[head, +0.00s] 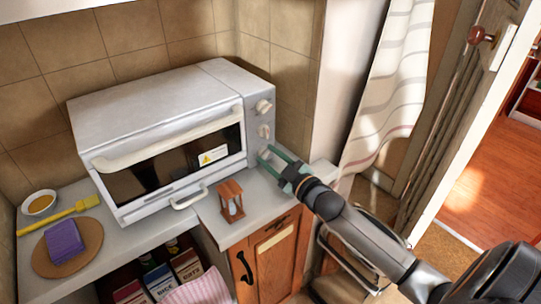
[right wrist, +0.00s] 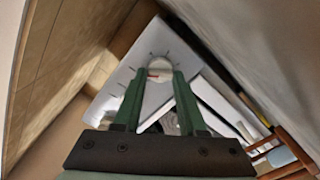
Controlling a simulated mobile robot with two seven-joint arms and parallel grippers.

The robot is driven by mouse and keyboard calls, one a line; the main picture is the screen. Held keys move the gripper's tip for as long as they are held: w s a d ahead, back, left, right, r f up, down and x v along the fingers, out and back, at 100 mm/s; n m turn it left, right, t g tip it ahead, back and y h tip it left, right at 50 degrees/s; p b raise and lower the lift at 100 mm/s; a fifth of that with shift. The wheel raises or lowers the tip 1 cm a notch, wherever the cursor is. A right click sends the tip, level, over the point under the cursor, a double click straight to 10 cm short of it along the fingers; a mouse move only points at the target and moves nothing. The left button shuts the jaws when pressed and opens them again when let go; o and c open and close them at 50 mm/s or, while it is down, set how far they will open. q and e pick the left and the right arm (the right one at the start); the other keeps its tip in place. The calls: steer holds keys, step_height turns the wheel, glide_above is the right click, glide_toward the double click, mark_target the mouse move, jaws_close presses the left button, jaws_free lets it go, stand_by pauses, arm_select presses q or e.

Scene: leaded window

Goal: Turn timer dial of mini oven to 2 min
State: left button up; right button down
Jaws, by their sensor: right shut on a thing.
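The white mini oven (head: 160,110) stands on the counter with its door shut. Two of its knobs show on the right of its front, an upper knob (head: 263,106) and a middle knob (head: 264,131). My right gripper (head: 266,154) is at the lower part of this panel, its green fingers covering that spot. In the right wrist view a pale round dial (right wrist: 160,64) with a red mark and tick lines around it sits between the fingertips, and the gripper is shut on it. The numbers on the dial cannot be read. My left gripper is not in view.
A wooden hourglass (head: 231,199) stands on the counter just in front of the oven. A purple sponge-like block (head: 63,241) on a round board, a yellow brush (head: 62,215) and a small bowl (head: 39,203) are at the left. A striped curtain (head: 393,90) hangs at the right.

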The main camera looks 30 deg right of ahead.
steer(key=shift+c, duration=2.4)
jaws_free()
steer(key=s+d, duration=0.1)
steer(key=s, duration=1.1)
steer(key=shift+s+b, duration=0.25)
steer(key=shift+b, duration=0.05)
